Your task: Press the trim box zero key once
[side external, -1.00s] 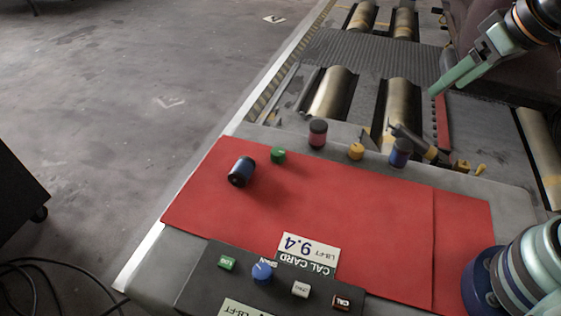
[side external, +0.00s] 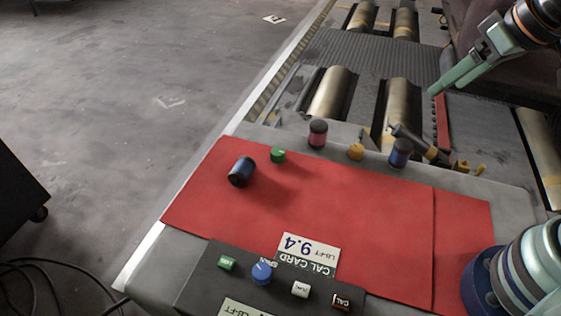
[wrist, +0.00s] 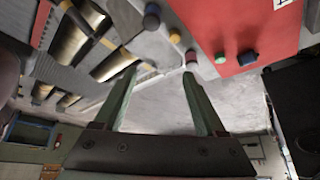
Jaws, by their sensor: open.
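The dark trim box (side external: 205,287) lies at the bottom of the side external view. The white key's lettering is too small to read surely. My gripper (side external: 432,93) is high at the upper right, over the rollers and far from the box. In the wrist view my gripper (wrist: 160,73) has its two green fingers spread with nothing between them. The trim box is not clearly seen there.
A red mat (side external: 350,207) covers the bench beyond the box. A dark blue cylinder (side external: 241,171) and a green piece (side external: 278,155) are on it. A cal card reading 9.4 (side external: 309,248) lies against the box. Small parts and a hammer-like tool (side external: 415,142) line the far edge.

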